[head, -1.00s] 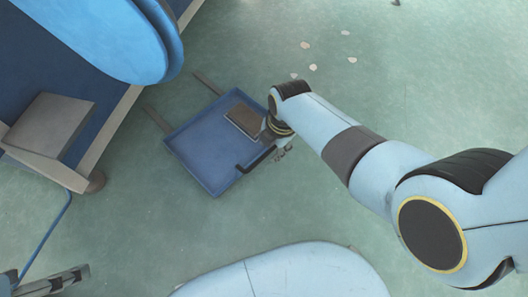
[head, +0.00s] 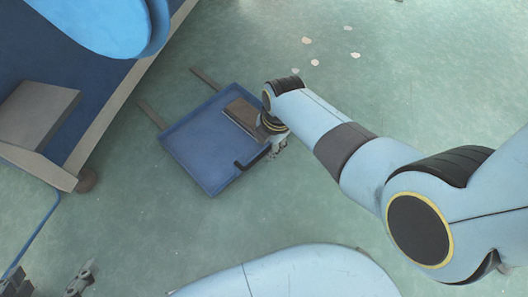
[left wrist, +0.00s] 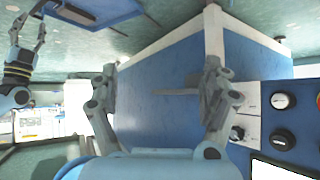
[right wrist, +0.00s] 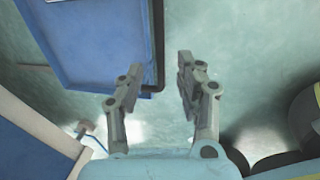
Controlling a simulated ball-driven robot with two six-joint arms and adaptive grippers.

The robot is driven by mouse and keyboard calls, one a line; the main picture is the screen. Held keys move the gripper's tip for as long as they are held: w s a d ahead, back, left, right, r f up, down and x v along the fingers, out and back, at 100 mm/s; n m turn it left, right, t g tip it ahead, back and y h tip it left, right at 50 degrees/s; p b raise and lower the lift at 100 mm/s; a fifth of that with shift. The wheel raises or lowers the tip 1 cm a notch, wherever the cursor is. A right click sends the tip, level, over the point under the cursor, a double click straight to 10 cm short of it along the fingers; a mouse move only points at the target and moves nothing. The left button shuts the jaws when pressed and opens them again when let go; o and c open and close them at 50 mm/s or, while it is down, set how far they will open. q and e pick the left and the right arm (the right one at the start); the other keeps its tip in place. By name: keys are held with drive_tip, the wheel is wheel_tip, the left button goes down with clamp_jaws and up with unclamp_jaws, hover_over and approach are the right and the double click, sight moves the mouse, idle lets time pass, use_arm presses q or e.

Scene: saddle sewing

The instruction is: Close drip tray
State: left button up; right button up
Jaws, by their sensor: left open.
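The blue drip tray (head: 205,155) is pulled out, over the green floor. Two grey rails show at its back-left side, and a black bar handle (head: 252,160) is on its front-right side. My right gripper (head: 277,148) is beside the handle. In the right wrist view, its fingers (right wrist: 155,90) are apart, with the tray (right wrist: 95,40) and handle (right wrist: 158,50) just beyond them. Touching cannot be told. My left gripper (head: 50,283) is far from the tray, at the lower left. In the left wrist view, its fingers (left wrist: 160,92) are spread before a blue panel.
A blue machine with a grey edge (head: 115,105) and a dark caster (head: 86,180) stands at the left. Knobs (left wrist: 281,101) show in the left wrist view. Pale flakes (head: 315,62) lie on otherwise clear floor.

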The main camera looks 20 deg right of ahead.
sight(263, 153)
wheel_tip(263, 153, down, 3)
drive_tip(key=shift+w+a+r+b, duration=0.1)
drive_tip(key=shift+b, duration=1)
drive_tip(key=shift+w+f+b, duration=0.15)
drive_tip(key=shift+f+b, duration=0.25)
drive_tip(key=shift+b, duration=0.1)
drive_tip(key=shift+w+a+f+b, duration=0.1)
drive_tip(key=shift+w+f+b, duration=0.05)
drive_tip(key=shift+f+b, duration=0.65)
use_arm(q)
drive_tip(key=w+d+r+m+t+h, duration=0.1)
drive_tip(key=w+r+t, duration=0.4)
drive_tip(key=r, duration=0.5)
drive_tip(key=w+d+r+m+t+h, duration=0.1)
drive_tip(key=w+r+t+h, duration=0.1)
drive_tip(key=w+r+t, duration=0.3)
wheel_tip(263, 153, up, 6)
drive_tip(key=t, duration=0.3)
drive_tip(key=shift+d+f+m, duration=0.15)
drive_tip(key=shift+d+m, duration=0.15)
drive_tip(key=shift+d, duration=0.1)
use_arm(e)
drive_tip(key=shift+c, duration=0.2)
clamp_jaws()
